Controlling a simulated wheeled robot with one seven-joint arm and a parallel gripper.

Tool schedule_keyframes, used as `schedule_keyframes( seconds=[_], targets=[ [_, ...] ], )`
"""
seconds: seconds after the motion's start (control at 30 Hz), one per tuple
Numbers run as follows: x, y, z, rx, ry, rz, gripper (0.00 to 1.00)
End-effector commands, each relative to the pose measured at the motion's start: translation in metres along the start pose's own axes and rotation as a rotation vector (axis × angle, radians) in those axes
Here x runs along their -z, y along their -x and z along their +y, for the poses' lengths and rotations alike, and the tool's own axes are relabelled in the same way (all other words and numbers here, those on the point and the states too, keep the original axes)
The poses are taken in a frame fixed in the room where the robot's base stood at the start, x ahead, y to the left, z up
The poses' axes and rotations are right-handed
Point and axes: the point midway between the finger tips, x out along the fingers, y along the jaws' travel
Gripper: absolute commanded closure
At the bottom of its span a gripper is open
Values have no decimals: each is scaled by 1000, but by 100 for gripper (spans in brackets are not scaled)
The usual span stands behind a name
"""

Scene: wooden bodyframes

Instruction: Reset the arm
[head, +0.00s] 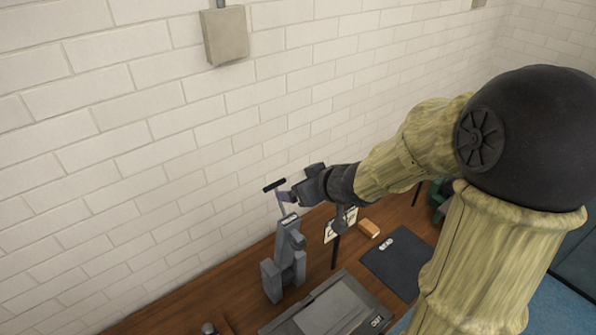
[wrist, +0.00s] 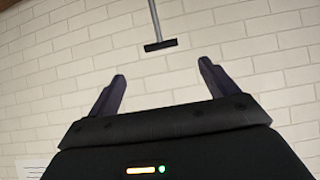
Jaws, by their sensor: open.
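My arm reaches from the right of the head view toward the wall. My gripper (head: 284,197) is at its end, beside the lever of a grey machine (head: 286,262) on the wooden bench. In the wrist view my gripper (wrist: 162,72) has its two dark purple fingers spread wide, with nothing between them. The lever's black crossbar handle (head: 274,185) sits on a thin grey rod. It also shows in the wrist view (wrist: 160,45), just beyond the fingertips and apart from them. In the head view I cannot tell the exact gap.
The wooden bench (head: 180,308) runs along a white brick wall (head: 130,130). A grey case (head: 330,310), a dark mat (head: 400,262), a small orange-brown block (head: 369,228) and a white sheet (head: 330,232) lie on it. A grey box (head: 225,36) hangs on the wall.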

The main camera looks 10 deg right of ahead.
Motion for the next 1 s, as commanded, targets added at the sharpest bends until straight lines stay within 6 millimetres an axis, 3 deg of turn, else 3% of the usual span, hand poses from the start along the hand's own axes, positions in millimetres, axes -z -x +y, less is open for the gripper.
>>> schedule_keyframes(
  seconds=[0.17,0.33,0.5,0.67,0.83,0.9,1.0],
  targets=[
    [-3,-2,0,-5,-1,-4,15],
    [-35,-14,8,-80,-27,-59,15],
    [-101,-26,20,-219,-96,-199,15],
    [-170,-27,20,-309,-190,-361,15],
    [-240,-24,0,-328,-311,-534,15],
    [-262,-22,-12,-314,-359,-591,15],
    [-279,-19,-24,-292,-410,-644,15]
  ],
)
